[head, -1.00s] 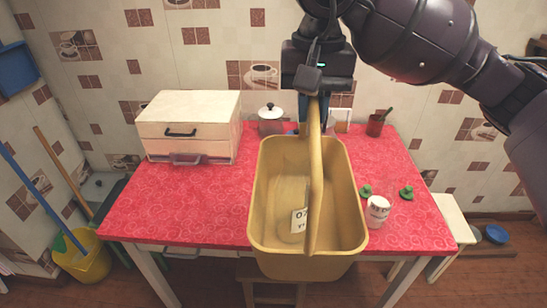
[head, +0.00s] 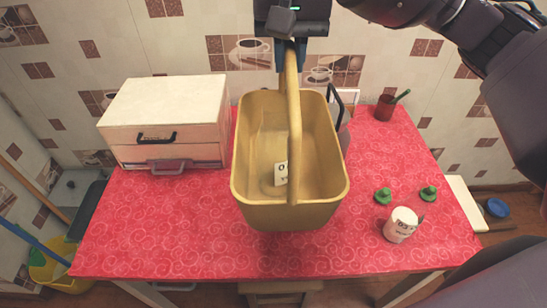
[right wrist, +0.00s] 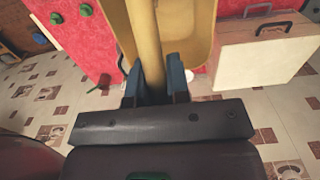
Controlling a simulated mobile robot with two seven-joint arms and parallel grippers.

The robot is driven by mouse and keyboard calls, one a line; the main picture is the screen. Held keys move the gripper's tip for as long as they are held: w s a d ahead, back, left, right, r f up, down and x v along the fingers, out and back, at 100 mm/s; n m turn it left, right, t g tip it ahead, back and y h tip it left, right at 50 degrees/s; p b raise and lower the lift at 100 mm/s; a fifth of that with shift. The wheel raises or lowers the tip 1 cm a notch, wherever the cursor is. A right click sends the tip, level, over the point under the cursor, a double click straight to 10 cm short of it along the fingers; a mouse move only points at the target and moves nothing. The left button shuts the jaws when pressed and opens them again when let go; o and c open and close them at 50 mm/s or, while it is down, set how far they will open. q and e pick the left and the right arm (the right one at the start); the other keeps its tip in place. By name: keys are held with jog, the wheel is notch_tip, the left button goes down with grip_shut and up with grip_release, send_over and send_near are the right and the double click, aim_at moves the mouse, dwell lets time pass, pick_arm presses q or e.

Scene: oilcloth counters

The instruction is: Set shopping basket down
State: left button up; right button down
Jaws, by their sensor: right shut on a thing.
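The yellow shopping basket (head: 257,212) hangs upright by its handle in the middle of the head view, over the red oilcloth table (head: 130,225). A small white tag shows inside it. My right gripper (head: 288,50) is shut on the top of the handle, at the far end of the basket in this view. In the right wrist view, the gripper's two dark fingers (right wrist: 157,82) clasp the yellow handle (right wrist: 146,40). The basket's underside is hidden, so I cannot tell whether it touches the table. My left gripper is not in view.
A pale wooden box with drawers (head: 165,115) stands left of the basket. To the right are a white cup (head: 401,225), two green knobbed things (head: 383,196) and a dark red cup (head: 385,108) at the back. The table's front left is clear.

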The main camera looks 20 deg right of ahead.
jog(key=shift+w, duration=0.2)
jog(key=shift+w+f, duration=0.1)
jog(key=shift+f, duration=0.1)
notch_tip(320, 180, down, 19)
jog(key=shift+f, duration=0.2)
dwell(0.3)
jog(key=shift+f, duration=0.2)
jog(key=c, duration=1.1)
grip_release()
